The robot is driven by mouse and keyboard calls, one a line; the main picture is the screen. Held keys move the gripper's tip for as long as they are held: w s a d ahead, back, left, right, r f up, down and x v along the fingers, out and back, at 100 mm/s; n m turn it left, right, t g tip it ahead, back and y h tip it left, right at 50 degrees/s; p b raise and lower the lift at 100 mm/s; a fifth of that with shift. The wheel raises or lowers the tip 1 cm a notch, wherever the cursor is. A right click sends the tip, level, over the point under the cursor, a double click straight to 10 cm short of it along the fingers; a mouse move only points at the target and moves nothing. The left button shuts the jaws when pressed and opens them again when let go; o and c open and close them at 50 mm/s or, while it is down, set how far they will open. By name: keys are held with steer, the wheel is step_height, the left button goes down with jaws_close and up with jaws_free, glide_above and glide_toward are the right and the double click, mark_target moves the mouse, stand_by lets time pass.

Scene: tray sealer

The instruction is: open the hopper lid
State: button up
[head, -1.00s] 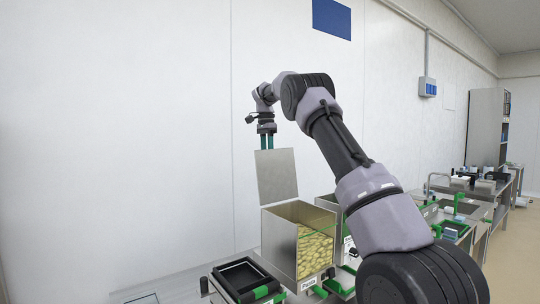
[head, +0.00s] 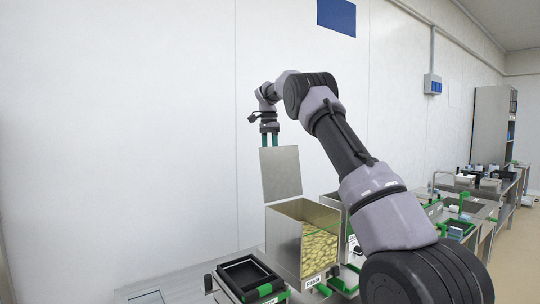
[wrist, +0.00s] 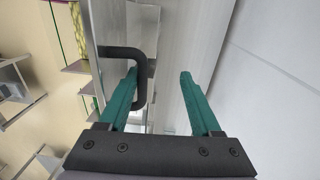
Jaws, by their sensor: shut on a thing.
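The hopper lid (head: 281,173) is a flat grey metal panel. It stands raised, close to upright, at the back edge of the open hopper (head: 284,240). Yellow pasta pieces (head: 319,245) show inside the hopper. My gripper (head: 269,140) points down at the lid's top edge. In the wrist view my gripper's two teal fingers (wrist: 158,75) lie on either side of the outer bar of the lid's black handle (wrist: 125,51). The left finger passes through the handle loop, and a gap shows on the right finger's side. The exact contact is hard to see.
A black tray holder (head: 247,275) with green parts stands in front of the hopper. Another metal bin (head: 330,200) is beside it at the right, partly behind my arm. The white wall (head: 130,130) is behind. Counters with equipment run along the right.

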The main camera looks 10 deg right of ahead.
steer(key=shift+r, duration=0.15)
step_height(320, 180, up, 7)
steer(key=shift+w, duration=0.2)
stand_by(0.5)
steer(key=shift+a+r, duration=0.1)
